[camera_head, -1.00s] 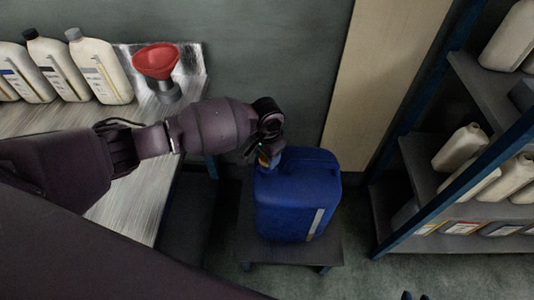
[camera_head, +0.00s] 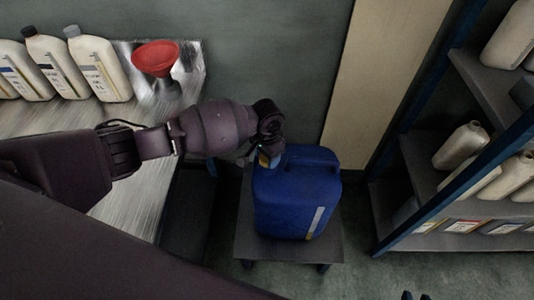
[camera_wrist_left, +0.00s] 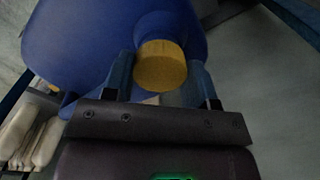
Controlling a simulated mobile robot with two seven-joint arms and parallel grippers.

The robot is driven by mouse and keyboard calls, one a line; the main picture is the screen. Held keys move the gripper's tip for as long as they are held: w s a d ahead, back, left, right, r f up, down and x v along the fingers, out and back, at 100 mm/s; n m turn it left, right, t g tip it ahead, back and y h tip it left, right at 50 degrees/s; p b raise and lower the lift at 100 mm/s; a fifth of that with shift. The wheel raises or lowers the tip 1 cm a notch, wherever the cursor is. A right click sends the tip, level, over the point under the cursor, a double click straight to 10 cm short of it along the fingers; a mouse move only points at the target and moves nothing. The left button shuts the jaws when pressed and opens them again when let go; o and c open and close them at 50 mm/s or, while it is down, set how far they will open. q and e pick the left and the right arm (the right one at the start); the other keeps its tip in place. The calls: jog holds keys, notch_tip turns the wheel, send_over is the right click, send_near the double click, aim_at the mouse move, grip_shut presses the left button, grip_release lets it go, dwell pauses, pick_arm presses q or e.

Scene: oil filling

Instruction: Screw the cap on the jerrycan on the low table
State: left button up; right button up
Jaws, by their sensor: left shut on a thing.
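The blue jerrycan (camera_head: 290,200) stands upright on the low table (camera_head: 245,240). Its body also fills the upper part of the left wrist view (camera_wrist_left: 80,45). The yellow cap (camera_wrist_left: 162,70) is at the jerrycan's neck, between the two fingers of my left gripper (camera_wrist_left: 161,80). In the head view my left gripper (camera_head: 267,158) is at the jerrycan's top left corner, shut on the cap, which is mostly hidden there. I cannot tell how far the cap is turned on. The two tips of my right gripper (camera_head: 415,297) show apart at the bottom edge, with nothing seen between them.
A metal bench (camera_head: 190,85) at the left holds a red funnel (camera_head: 156,58) and several white bottles (camera_head: 97,65). A shelf rack (camera_head: 400,215) with white containers stands at the right. Floor is clear between the low table and the rack.

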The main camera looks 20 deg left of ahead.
pick_arm(q)
jog(key=shift+f, duration=0.1)
dwell(0.4)
jog(key=shift+f, duration=0.35)
jog(key=o, duration=1)
jog(key=shift+r, duration=0.5)
notch_tip(320, 180, up, 4)
jog(key=shift+w+r+p, duration=0.1)
jog(key=shift+r+p, duration=0.1)
jog(key=shift+p, duration=0.5)
notch_tip(320, 180, up, 5)
jog(key=shift+f+p, duration=0.15)
jog(key=shift+p, duration=0.4)
jog(key=shift+r, duration=0.35)
